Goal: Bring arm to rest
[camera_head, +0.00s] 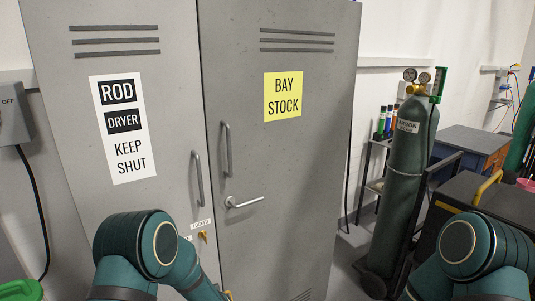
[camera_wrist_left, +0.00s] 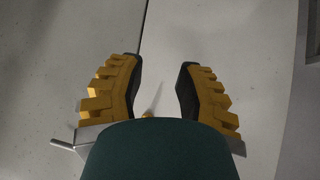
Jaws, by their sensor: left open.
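My left arm (camera_head: 140,245) comes in at the lower left of the head view, in front of a grey two-door cabinet. My left gripper (camera_wrist_left: 160,85) shows in the left wrist view with its two yellow-and-black fingers apart and nothing between them. Behind the fingers are pale grey surfaces with a dark seam. In the head view only a small bit of yellow shows at the bottom edge by the left arm. My right arm (camera_head: 470,250) is at the lower right of the head view; its gripper is out of the picture.
The cabinet's left door (camera_head: 165,70) is labelled "ROD DRYER KEEP SHUT" and the right door (camera_head: 290,150) "BAY STOCK". Both look closed. A lever handle (camera_head: 243,202) and a brass key or lock (camera_head: 203,237) stick out. A green gas cylinder (camera_head: 405,170) stands right.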

